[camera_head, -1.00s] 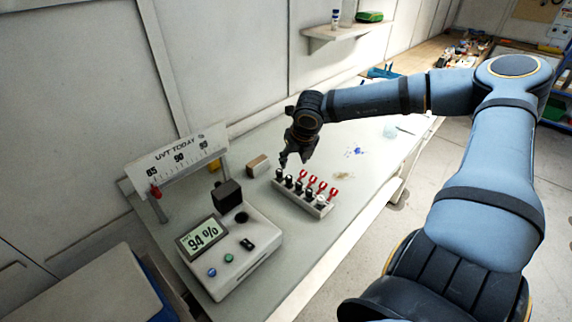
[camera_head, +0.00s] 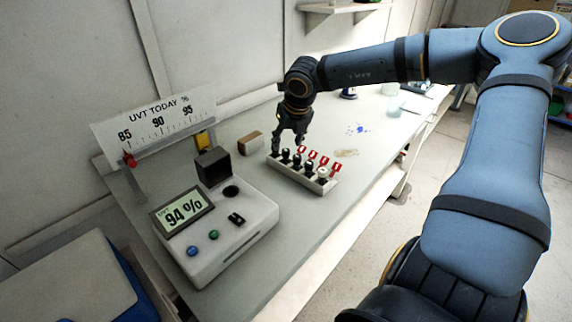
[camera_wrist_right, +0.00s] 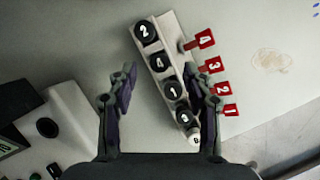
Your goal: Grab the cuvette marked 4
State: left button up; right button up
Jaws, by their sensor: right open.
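The cuvette marked 4 (camera_wrist_right: 158,62) shows a round black cap with a white 4 in the right wrist view. It stands second from the top in a pale rack (camera_wrist_right: 161,88), between a cap marked 2 (camera_wrist_right: 146,33) and a cap marked 1 (camera_wrist_right: 173,90). My right gripper (camera_wrist_right: 160,75) is open and empty, with one finger on each side of the rack and the cap marked 4 between the fingertips in the picture. In the head view my right gripper (camera_head: 288,143) is over the rack's far left end. My left gripper is out of view.
Red tags (camera_wrist_right: 205,38) numbered 4 to 1 stand along the rack's right side. A meter (camera_head: 215,235) reading 94 % stands left of the rack, below a "UVT TODAY" scale board (camera_head: 155,122). A small brown block (camera_head: 250,143) lies behind. The bench right of the rack is mostly clear.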

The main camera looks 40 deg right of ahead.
aim_at(286, 150)
jog(key=p+x, duration=0.1)
jog(key=x, duration=0.3)
jog(key=shift+a+f, duration=0.1)
jog(key=shift+s, duration=0.1)
jog(key=shift+c, duration=0.5)
grip_shut()
notch_tip(286, 150, up, 10)
jog(key=shift+p, duration=0.45)
